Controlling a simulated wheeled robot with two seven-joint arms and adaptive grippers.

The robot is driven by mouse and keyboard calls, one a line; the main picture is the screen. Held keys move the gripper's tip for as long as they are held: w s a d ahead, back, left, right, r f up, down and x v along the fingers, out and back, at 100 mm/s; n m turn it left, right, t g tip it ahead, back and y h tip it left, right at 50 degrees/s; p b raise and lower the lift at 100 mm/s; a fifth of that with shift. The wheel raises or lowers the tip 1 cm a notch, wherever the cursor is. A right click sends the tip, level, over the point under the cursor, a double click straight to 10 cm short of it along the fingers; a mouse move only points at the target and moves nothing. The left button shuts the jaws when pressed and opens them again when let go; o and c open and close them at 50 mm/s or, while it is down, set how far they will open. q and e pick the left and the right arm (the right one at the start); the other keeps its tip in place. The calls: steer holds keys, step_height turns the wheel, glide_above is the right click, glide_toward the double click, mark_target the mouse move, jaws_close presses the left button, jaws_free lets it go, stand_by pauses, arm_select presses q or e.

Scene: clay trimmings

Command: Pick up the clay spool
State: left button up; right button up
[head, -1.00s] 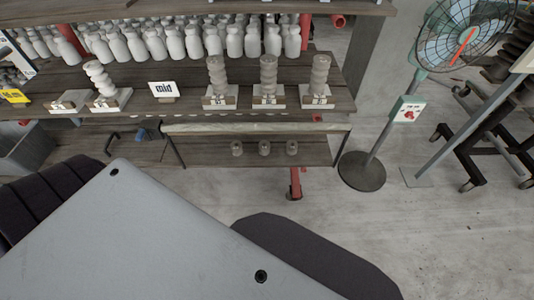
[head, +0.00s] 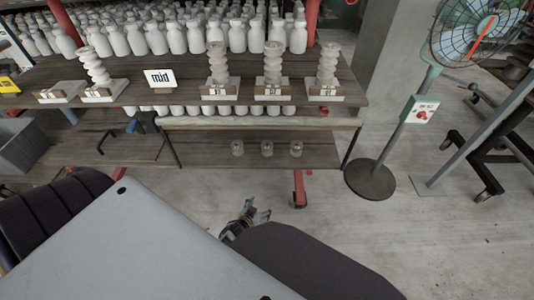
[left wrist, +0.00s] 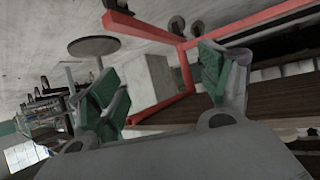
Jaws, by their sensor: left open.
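Several small grey spool-shaped clay pieces stand apart in a row on the low shelf: a left one (head: 237,148), a middle one (head: 267,149) and a right one (head: 296,149). My left gripper (head: 258,212) is in front of and below that shelf in the head view, over the floor and clear of the pieces. In the left wrist view the left gripper (left wrist: 160,85) is open, its green-padded fingers wide apart with nothing between them. No spool can be made out there. My right gripper is not in view.
A fan stand base (head: 370,180) is at right. The floor (head: 440,245) before the shelf is mostly clear.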

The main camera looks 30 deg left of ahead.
arm_select(q)
steer(key=w+a+r+t+b, duration=0.3)
steer(key=w+a+r+b, duration=0.15)
steer(key=r, duration=0.25)
steer(key=t+y+b, duration=0.2)
steer(key=t+b, duration=0.1)
steer(key=b, duration=0.3)
glide_toward(264, 150)
steer(key=shift+s+d+r+n, duration=0.1)
steer(key=shift+s+n, duration=0.1)
steer(key=shift+s, duration=0.35)
steer(key=shift+s+d+r+n, duration=0.1)
steer(key=shift+s+n, duration=0.1)
steer(key=shift+s, duration=0.3)
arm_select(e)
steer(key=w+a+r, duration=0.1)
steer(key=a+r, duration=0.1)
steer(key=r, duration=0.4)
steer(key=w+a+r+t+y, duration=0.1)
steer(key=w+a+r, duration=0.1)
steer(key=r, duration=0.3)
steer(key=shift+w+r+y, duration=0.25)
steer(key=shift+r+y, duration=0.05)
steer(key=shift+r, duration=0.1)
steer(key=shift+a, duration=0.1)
